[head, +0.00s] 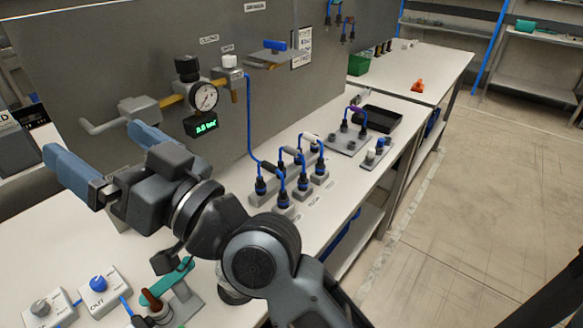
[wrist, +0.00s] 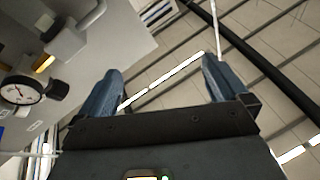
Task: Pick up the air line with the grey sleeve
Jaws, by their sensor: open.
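Several short blue air lines with black end fittings stand on grey blocks on the bench in the head view. One has a grey-looking sleeve (head: 289,150), and a neighbour has a paler, whitish sleeve (head: 311,137). They are small, so the sleeve shades are hard to separate. My gripper (head: 92,138) is open and empty, raised above the bench at the left, well apart from the air lines. In the wrist view its two blue fingers (wrist: 163,85) are spread with nothing between them, and no air line shows there.
A pressure gauge (head: 205,97) and valve fittings project from the grey panel (head: 290,90) behind my gripper. A grey plate with a purple-sleeved line (head: 357,110) and a black tray (head: 378,119) stand farther right. The bench front left holds boxes with knobs (head: 98,283).

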